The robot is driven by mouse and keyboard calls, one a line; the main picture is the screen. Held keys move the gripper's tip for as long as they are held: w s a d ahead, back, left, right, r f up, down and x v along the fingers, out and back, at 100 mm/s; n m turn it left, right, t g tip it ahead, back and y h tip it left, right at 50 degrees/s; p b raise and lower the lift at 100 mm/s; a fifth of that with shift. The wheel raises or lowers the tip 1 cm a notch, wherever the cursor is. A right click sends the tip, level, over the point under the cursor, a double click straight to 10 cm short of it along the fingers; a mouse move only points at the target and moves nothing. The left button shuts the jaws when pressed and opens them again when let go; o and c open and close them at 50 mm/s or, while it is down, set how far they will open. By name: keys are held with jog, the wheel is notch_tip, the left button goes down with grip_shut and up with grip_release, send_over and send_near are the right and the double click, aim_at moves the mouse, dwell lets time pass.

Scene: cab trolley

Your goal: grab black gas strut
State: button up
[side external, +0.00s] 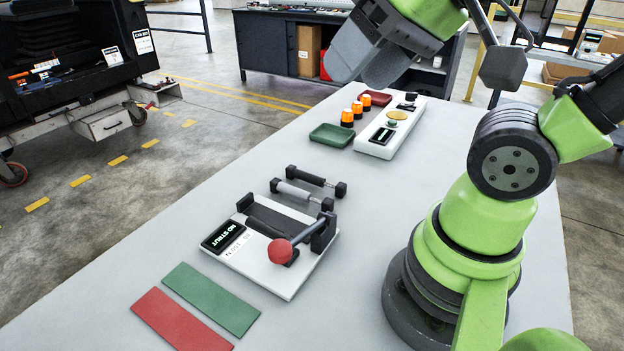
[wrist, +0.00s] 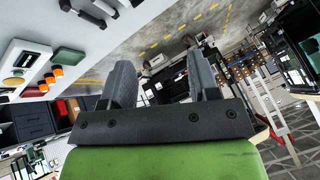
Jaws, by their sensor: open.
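The black gas strut (side external: 306,176) lies on the grey table, with dark blocky ends. A second strut with a light grey body (side external: 298,194) lies just in front of it, roughly parallel. My gripper (side external: 366,72) is high above the far part of the table, well away from both struts. In the wrist view my gripper (wrist: 160,78) has its two fingers wide apart with nothing between them. A dark bar-like thing at the top left of the wrist view may be a strut; I cannot tell which.
A white test fixture (side external: 285,278) with a red-knobbed lever (side external: 280,251) and a display reading "NO STRUT" stands near the struts. Green (side external: 211,298) and red (side external: 180,322) mats lie in front. A white panel (side external: 407,120), orange beacons (side external: 347,117) and a green tray (side external: 332,135) are behind.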

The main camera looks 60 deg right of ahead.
jog(key=w+d+n+g+h, duration=0.15)
jog(key=w+d, duration=0.25)
jog(key=w, duration=0.6)
jog(key=n+g, duration=0.3)
jog(key=g, duration=0.3)
send_over(294, 168)
jog(key=shift+m+t, duration=0.25)
jog(key=f, duration=2.5)
jog(key=shift+w+f, duration=0.15)
jog(key=shift+w, duration=0.15)
jog(key=f, duration=0.6)
jog(key=shift+s, duration=0.3)
grip_shut()
jog(key=shift+r, duration=0.1)
